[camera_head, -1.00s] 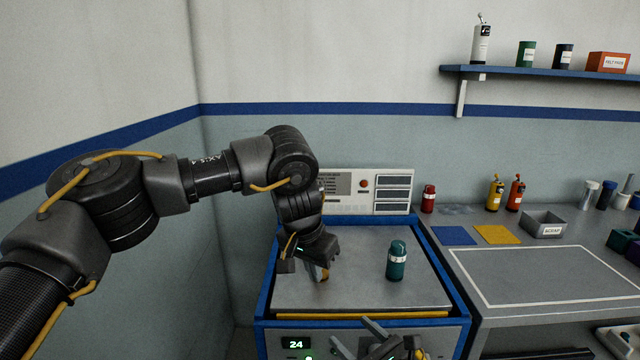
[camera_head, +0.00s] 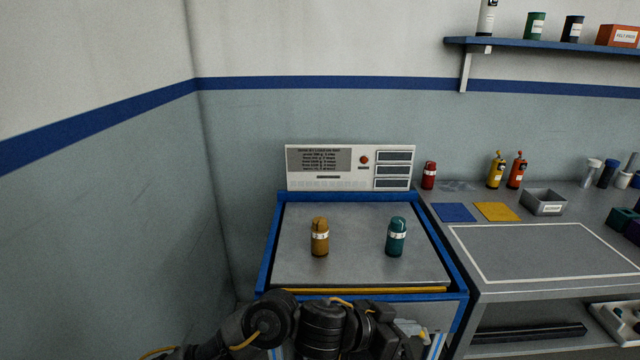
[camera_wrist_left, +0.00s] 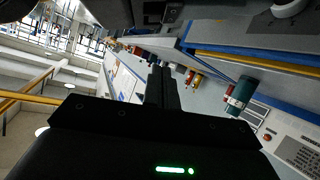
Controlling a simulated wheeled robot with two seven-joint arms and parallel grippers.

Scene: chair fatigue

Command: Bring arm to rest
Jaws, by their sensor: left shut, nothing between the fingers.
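My left arm (camera_head: 325,325) is folded low across the bottom of the head view, in front of the blue-framed machine. In the left wrist view my left gripper (camera_wrist_left: 162,85) has its two dark fingers together, with nothing between them. It is clear of both cylinders. An orange cylinder (camera_head: 320,238) stands upright at the left of the machine's grey top (camera_head: 358,270). A teal cylinder (camera_head: 396,238) stands upright at the right; it also shows in the left wrist view (camera_wrist_left: 239,94). Grey parts behind my left arm may belong to my right gripper, but they are mostly hidden.
A control panel (camera_head: 350,168) stands behind the machine top. The workbench (camera_head: 540,255) on the right holds a red cylinder (camera_head: 429,175), yellow (camera_head: 496,172) and orange-red (camera_head: 516,172) bottles, and a grey tray (camera_head: 543,204). A shelf (camera_head: 560,43) hangs above. The left wall is bare.

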